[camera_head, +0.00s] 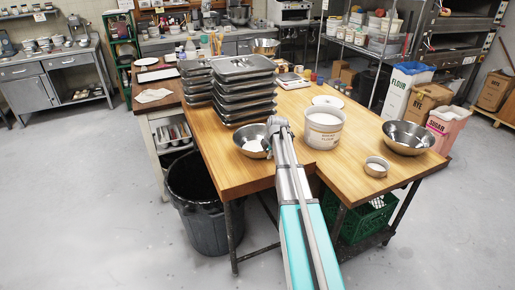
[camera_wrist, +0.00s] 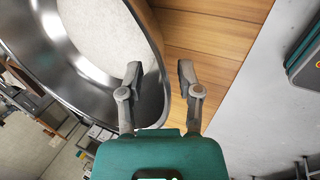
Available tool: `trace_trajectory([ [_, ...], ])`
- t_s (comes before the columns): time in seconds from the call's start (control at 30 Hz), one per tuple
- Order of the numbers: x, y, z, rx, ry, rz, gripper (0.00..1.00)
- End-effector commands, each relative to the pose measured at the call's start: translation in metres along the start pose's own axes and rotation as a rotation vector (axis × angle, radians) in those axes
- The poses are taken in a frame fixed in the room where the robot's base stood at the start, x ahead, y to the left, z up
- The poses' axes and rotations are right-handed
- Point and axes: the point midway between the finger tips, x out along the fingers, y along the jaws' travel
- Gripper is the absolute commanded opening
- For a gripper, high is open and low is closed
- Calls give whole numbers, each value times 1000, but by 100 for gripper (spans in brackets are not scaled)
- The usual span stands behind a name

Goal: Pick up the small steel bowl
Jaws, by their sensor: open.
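A steel bowl (camera_head: 248,145) with pale contents stands on the wooden table (camera_head: 215,150), left of my arm. My gripper (camera_head: 277,125) is at its right side. In the wrist view a shiny steel bowl (camera_wrist: 62,58) with pale contents fills the left. My gripper (camera_wrist: 158,72) is open there, with one finger over the bowl's inside and the other outside over the wood. The rim passes between the fingers, and I cannot tell whether they touch it. A smaller steel bowl (camera_head: 376,168) stands near the right front edge, away from my gripper.
A white tub (camera_head: 323,130) stands just right of my gripper. Stacked lidded steel pans (camera_head: 243,95) stand behind the bowl. A large steel bowl (camera_head: 407,138) is at the right end. A black bin (camera_head: 205,215) is below the left edge. Bare wood lies in front of the tub.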

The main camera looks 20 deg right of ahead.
Motion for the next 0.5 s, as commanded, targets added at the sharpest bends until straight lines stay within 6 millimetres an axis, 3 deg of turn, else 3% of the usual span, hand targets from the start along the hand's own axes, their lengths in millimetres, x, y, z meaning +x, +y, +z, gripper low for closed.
trace_trajectory([
  [0.5,0,0,0,0,0,0,45],
])
